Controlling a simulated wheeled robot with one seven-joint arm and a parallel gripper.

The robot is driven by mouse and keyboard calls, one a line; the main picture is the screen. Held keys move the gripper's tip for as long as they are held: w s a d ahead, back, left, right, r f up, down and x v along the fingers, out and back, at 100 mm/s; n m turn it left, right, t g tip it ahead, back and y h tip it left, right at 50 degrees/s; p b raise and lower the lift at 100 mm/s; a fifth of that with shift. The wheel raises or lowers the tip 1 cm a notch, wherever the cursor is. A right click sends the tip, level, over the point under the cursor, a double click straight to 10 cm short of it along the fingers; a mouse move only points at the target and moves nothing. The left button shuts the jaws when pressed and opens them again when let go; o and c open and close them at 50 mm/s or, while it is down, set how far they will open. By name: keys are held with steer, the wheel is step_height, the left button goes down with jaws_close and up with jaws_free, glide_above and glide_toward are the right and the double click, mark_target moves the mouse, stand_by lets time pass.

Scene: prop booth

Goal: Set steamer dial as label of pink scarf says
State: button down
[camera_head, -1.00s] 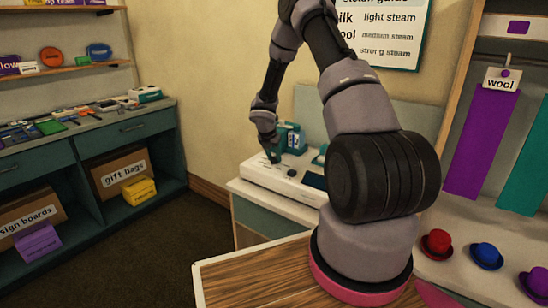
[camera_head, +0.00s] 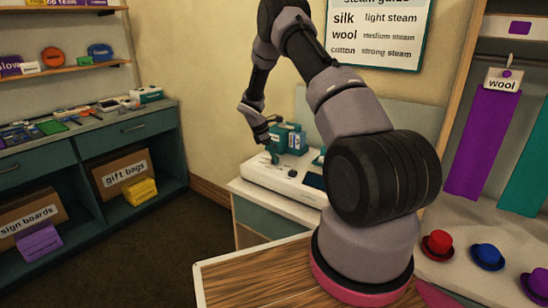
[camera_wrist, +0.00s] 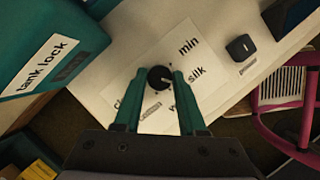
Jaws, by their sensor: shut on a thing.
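The steamer (camera_head: 285,180) is a white, low unit with teal parts on a cabinet by the wall. Its dial (camera_wrist: 159,78) is a round black knob on a white plate, with "min" and "silk" printed to its upper right. Other print left of and below it is partly covered by my fingers. My gripper (camera_wrist: 160,86) is shut on the dial, one teal finger on each side. I cannot tell exactly where the dial points. No pink scarf shows. A "wool" label (camera_head: 503,84) hangs above a purple scarf (camera_head: 482,145), with a teal scarf (camera_head: 524,165) beside it.
The wall guide (camera_head: 375,35) reads silk light, wool medium, cotton strong steam. A teal block labelled "tank lock" (camera_wrist: 40,65) stands close left of my gripper. A small black button (camera_wrist: 241,47) lies to the right. Several hats stand below the scarves.

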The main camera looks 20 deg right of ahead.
steer(key=m+g, duration=0.1)
steer(key=m, duration=0.3)
steer(key=shift+w+m+g+y, duration=0.15)
steer(key=shift+m+g+y, duration=0.15)
steer(key=shift+g, duration=0.1)
steer(key=m+g+y, duration=0.1)
steer(key=m, duration=0.2)
steer(key=shift+d+m, duration=0.15)
steer(key=shift+m, duration=0.25)
steer(key=m, duration=0.2)
steer(key=m+y, duration=0.1)
steer(key=m, duration=0.1)
steer(key=shift+w+d+g+y, duration=0.1)
steer(key=shift+g+y, duration=0.2)
steer(key=shift+g, duration=0.1)
steer(key=shift+d+m+y, duration=0.1)
steer(key=shift+m+y, duration=0.6)
steer(key=shift+m, duration=1.3)
steer(key=shift+c, duration=2.4)
jaws_free()
